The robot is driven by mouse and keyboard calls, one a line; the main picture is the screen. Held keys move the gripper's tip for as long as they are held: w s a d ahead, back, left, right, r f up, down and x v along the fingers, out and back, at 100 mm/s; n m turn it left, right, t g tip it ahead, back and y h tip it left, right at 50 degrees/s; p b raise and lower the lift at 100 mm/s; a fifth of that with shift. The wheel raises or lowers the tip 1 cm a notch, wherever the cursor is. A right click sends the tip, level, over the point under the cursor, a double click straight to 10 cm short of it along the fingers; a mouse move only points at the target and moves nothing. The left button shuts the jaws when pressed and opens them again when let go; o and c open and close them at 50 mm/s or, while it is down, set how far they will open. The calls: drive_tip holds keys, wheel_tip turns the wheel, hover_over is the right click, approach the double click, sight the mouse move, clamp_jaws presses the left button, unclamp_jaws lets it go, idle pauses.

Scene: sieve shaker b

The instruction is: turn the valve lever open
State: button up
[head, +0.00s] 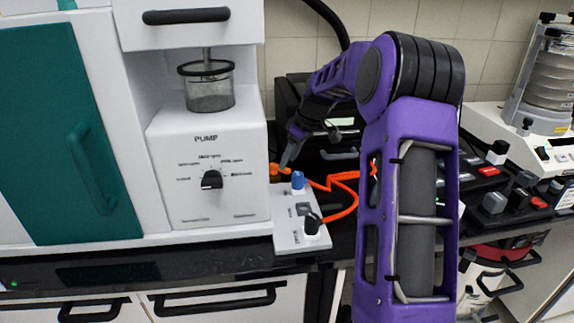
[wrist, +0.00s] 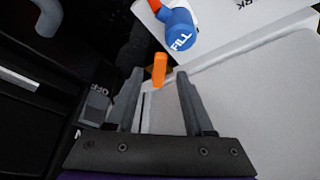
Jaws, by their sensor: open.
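An orange piece, seemingly the valve lever (wrist: 159,70), stands between the fingertips of my gripper (wrist: 160,77) in the wrist view. My gripper is open, with a finger on each side and a visible gap to the orange piece. In the head view a small orange part (head: 274,170) shows at the right side of the white pump unit (head: 205,166). My gripper (head: 287,160) reaches down just right of it, its fingers partly hidden. I cannot tell how far the lever is turned.
A blue knob marked FILL (wrist: 180,32) sits just beyond the fingertips; it also tops the small white panel (head: 298,181) in the head view. A black knob (head: 312,224) stands on that panel's front. Orange tubing (head: 343,176) runs to the right, behind my arm.

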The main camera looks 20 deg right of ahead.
sight(280, 171)
drive_tip(key=shift+x, duration=1.3)
clamp_jaws()
